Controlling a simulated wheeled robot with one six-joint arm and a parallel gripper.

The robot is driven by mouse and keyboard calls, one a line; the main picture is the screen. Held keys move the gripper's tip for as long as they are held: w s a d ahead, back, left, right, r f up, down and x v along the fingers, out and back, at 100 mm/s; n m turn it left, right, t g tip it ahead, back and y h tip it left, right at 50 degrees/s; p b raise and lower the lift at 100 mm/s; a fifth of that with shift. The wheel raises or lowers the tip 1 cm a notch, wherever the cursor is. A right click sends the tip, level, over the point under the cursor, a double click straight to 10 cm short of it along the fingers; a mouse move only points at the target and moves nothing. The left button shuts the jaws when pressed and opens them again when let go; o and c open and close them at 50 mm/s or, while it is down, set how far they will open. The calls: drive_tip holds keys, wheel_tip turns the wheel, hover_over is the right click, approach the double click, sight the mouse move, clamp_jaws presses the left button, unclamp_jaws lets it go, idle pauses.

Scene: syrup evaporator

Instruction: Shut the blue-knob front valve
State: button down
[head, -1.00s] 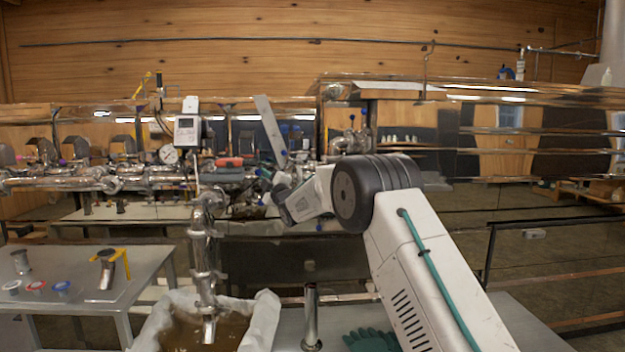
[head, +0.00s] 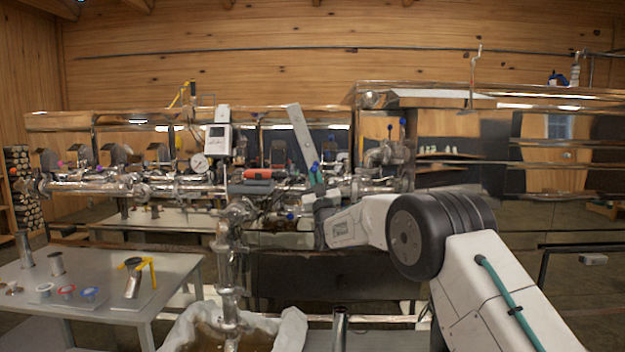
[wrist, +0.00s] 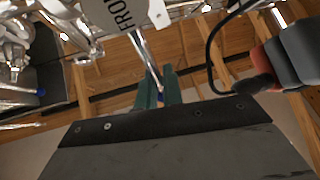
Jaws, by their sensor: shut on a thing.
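The blue knob (head: 316,166) sits on a thin metal lever by the front valve's pipework, below a pale slanted plate (head: 298,130). In the wrist view the plate (wrist: 115,12) shows the letters "FRON". My gripper (head: 317,173) points upward with its green fingers closed around the knob. In the wrist view the green fingers (wrist: 157,95) have a bit of blue between them, and the metal lever runs up from there. The fingers hide most of the knob. The valve body is partly hidden behind my wrist.
A gauge (head: 199,163) and steel pipes (head: 100,187) stand left. Below is a lined bin (head: 290,328) under the spout. Another blue knob (head: 403,121) stands right.

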drive_tip(key=shift+d+r+m+t+h, duration=0.1)
drive_tip(key=shift+d+m+t+h, duration=0.2)
drive_tip(key=shift+m+h, duration=0.4)
drive_tip(key=shift+d+r+m+t+h, duration=0.15)
drive_tip(key=shift+d+m+h, duration=0.25)
drive_tip(key=shift+m, duration=0.5)
drive_tip(key=shift+d+f, duration=0.1)
drive_tip(key=c, duration=1.5)
unclamp_jaws()
drive_tip(key=shift+c, duration=0.2)
drive_tip(key=shift+f, duration=0.1)
drive_tip(key=v, duration=0.8)
